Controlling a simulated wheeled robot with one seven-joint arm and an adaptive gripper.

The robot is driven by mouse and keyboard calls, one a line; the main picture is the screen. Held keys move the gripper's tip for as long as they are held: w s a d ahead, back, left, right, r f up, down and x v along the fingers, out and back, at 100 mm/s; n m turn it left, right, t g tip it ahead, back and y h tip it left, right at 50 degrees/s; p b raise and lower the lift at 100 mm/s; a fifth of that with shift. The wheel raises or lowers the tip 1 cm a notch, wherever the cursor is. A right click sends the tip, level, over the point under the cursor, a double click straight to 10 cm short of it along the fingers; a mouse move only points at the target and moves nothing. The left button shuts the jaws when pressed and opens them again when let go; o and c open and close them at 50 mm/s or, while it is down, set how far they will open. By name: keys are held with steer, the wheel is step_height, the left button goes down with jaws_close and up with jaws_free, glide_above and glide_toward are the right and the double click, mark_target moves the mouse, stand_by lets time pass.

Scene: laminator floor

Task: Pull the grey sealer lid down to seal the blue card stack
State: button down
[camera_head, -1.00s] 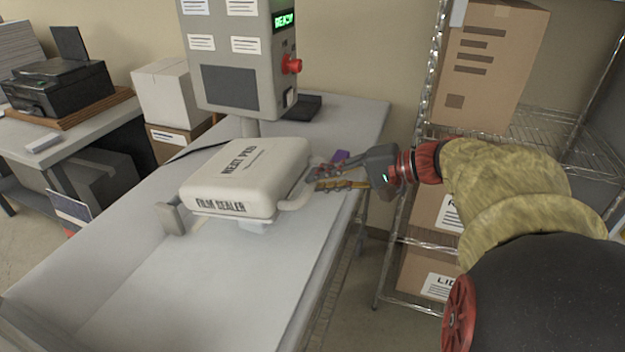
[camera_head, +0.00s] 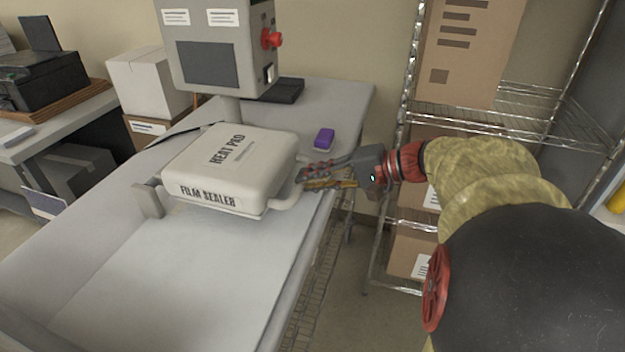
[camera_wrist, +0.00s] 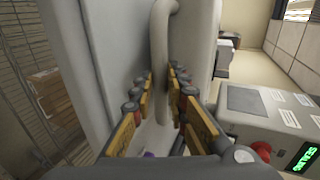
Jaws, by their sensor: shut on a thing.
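My gripper (camera_head: 302,180) is at this side, shut on the handle. In the wrist view the handle (camera_wrist: 158,35) runs down between the two rows of finger pads of my gripper (camera_wrist: 162,76), with the pale lid wall behind. The blue card stack is not visible; the lid hides what is beneath it. I cannot tell whether the lid touches the base.
A grey control box (camera_head: 222,55) with a red button stands behind the lid. A purple block (camera_head: 323,137) lies on the table (camera_head: 180,290) behind my gripper. A wire shelf with cartons (camera_head: 467,50) stands at the right, near my arm. The table front is clear.

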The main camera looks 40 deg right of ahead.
steer(key=shift+s+f, duration=0.2)
steer(key=shift+f, duration=0.75)
steer(key=c, duration=1.8)
jaws_free()
steer(key=shift+w, duration=0.1)
steer(key=shift+o, duration=0.3)
steer(key=shift+w+r, duration=0.1)
steer(key=shift+r, duration=0.25)
steer(key=v, duration=1.2)
